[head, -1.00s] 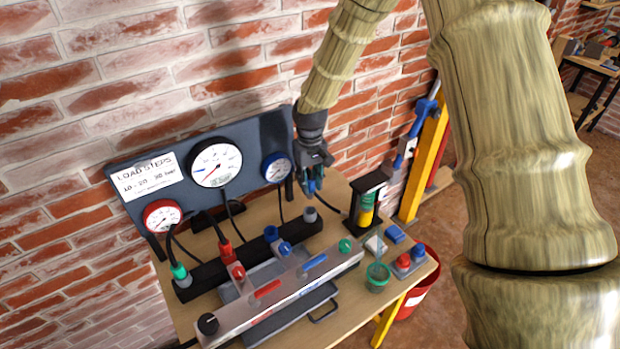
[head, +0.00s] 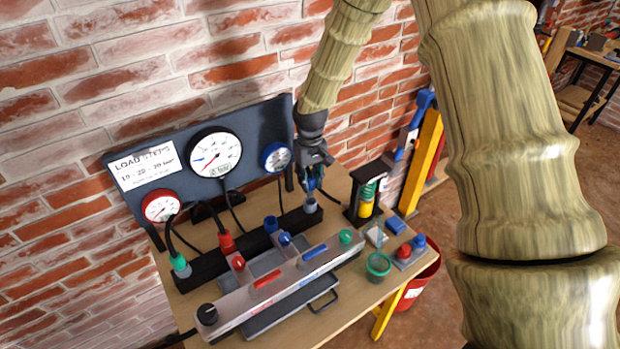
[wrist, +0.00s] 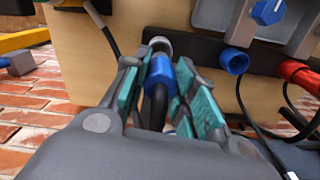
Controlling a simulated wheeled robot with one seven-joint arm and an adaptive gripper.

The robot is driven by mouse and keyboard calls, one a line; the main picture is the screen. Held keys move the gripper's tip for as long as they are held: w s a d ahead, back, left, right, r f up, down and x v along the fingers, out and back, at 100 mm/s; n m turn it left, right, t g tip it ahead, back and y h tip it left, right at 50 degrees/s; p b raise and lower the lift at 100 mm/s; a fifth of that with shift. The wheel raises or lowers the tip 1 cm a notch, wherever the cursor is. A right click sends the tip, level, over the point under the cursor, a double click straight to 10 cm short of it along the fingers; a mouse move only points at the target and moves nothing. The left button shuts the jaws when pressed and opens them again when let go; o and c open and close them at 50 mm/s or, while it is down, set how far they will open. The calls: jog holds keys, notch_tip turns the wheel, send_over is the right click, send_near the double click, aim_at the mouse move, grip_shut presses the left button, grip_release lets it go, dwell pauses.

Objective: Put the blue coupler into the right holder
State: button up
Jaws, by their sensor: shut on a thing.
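My gripper (head: 314,182) is shut on the blue coupler (wrist: 160,71), which has a black hose. In the wrist view the coupler sits between the teal finger pads of my gripper (wrist: 168,92). In the head view the coupler is mostly hidden by the fingers. The right holder (head: 310,205) is a grey cup at the right end of the black bar (head: 208,267), just below my fingertips. In the wrist view the holder (wrist: 160,43) shows just beyond the coupler's end. I cannot tell whether the coupler touches it or is inside.
An empty blue holder (head: 271,224) is mid-bar, with a red coupler (head: 226,242) and a green coupler (head: 180,264) farther left. A valve block (head: 290,281) lies in front. A black-framed stand (head: 366,194) is close on the right. The gauge panel (head: 240,131) stands behind.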

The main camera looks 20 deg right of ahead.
aim_at(310, 192)
jog(key=shift+f+b, duration=0.6)
jog(key=shift+f, duration=2.35)
dwell(3.0)
jog(key=o, duration=1.1)
jog(key=o, duration=0.5)
jog(key=shift+r+p, duration=2.65)
jog(key=shift+r, duration=1.35)
